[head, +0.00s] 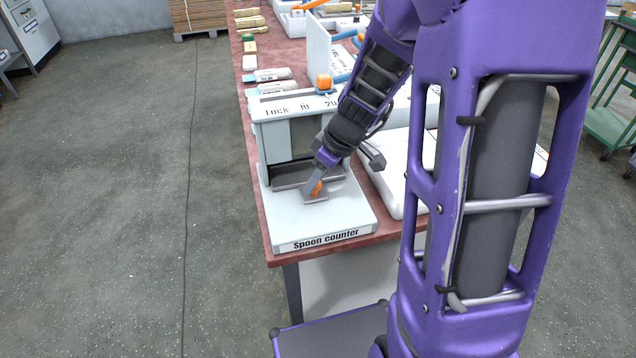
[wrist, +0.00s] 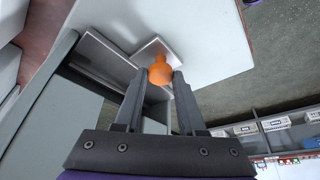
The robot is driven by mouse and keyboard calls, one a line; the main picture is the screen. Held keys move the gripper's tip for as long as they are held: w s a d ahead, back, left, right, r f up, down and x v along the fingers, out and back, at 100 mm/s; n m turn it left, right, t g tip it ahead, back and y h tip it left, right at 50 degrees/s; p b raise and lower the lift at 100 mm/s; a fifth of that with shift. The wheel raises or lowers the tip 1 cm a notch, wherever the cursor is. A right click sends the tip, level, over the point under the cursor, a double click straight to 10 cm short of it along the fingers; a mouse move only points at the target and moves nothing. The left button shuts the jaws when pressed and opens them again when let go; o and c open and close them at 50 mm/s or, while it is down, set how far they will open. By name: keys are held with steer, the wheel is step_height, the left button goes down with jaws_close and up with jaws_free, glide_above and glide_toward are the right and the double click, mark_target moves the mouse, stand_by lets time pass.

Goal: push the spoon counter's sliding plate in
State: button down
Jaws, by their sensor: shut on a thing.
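The spoon counter (head: 350,218) is a pale grey-white machine at the table's near corner, with its name on the front of its base. Its grey sliding plate (head: 318,199) sticks out from the opening under the upright housing, over the base. An orange knob (head: 317,188) stands on the plate. In the wrist view, the knob (wrist: 160,74) sits between the fingertips of my gripper (wrist: 160,76), and the plate (wrist: 160,47) shows just beyond it. My gripper (head: 313,186) is shut on the knob. My fingers partly hide the plate.
A white tray-like piece (head: 396,190) lies close on the right. Several packets and boxes lie farther back on the red table (head: 251,135). The floor at left is clear.

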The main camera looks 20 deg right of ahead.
steer(key=shift+w+f, duration=0.1)
steer(key=shift+w, duration=1.1)
steer(key=c, duration=0.5)
jaws_free()
steer(key=shift+w, duration=0.1)
steer(key=p+v, duration=0.2)
steer(key=v, duration=1.5)
steer(key=shift+r, duration=0.3)
